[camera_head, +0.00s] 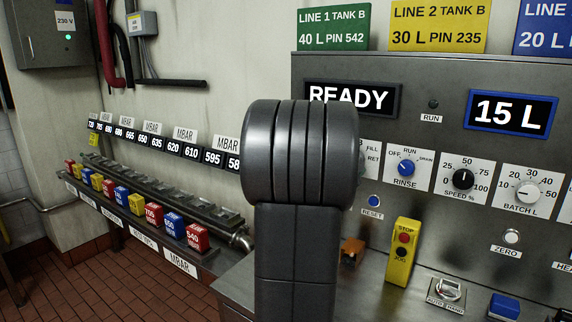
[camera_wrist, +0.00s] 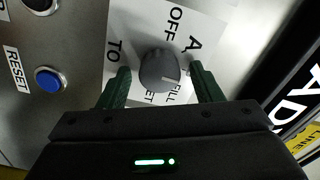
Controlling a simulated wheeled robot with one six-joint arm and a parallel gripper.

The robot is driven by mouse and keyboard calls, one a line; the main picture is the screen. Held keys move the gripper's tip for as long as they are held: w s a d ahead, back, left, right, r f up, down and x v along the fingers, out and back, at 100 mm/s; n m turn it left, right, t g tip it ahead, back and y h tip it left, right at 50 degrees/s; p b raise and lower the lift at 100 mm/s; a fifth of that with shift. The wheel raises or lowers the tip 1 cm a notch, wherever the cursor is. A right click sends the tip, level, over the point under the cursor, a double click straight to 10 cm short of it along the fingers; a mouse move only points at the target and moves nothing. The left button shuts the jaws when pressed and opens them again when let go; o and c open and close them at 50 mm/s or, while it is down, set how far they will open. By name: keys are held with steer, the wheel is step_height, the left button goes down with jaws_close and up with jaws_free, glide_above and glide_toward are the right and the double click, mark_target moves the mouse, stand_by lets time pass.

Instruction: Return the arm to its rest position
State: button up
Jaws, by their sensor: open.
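My arm (camera_head: 297,200) stands upright in the middle of the head view and hides part of the panel behind it. My gripper (camera_wrist: 159,70) shows only in the wrist view. Its two green fingers are open, one on each side of a dark grey round knob (camera_wrist: 157,66), with a small gap visible on both sides. The knob sits on a white plate (camera_wrist: 140,22) lettered OFF, A, TO and FILL. Its white mark points towards the FILL lettering. In the head view the knob is hidden behind my arm.
The grey control panel (camera_head: 455,130) holds the RINSE knob (camera_head: 406,168), SPEED knob (camera_head: 463,179) and blue RESET button (camera_head: 374,201). A yellow STOP/JOG box (camera_head: 402,252) stands on the ledge below. A rack of coloured blocks (camera_head: 153,215) runs along the left wall. Open floor (camera_head: 110,285) lies lower left.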

steer(key=shift+w+a+r+n+p, duration=0.1)
steer(key=shift+n+p, duration=0.8)
steer(key=shift+n, duration=2.55)
steer(key=shift+a+n+p, duration=0.1)
steer(key=shift+n+p, duration=0.8)
steer(key=shift+n, duration=2.55)
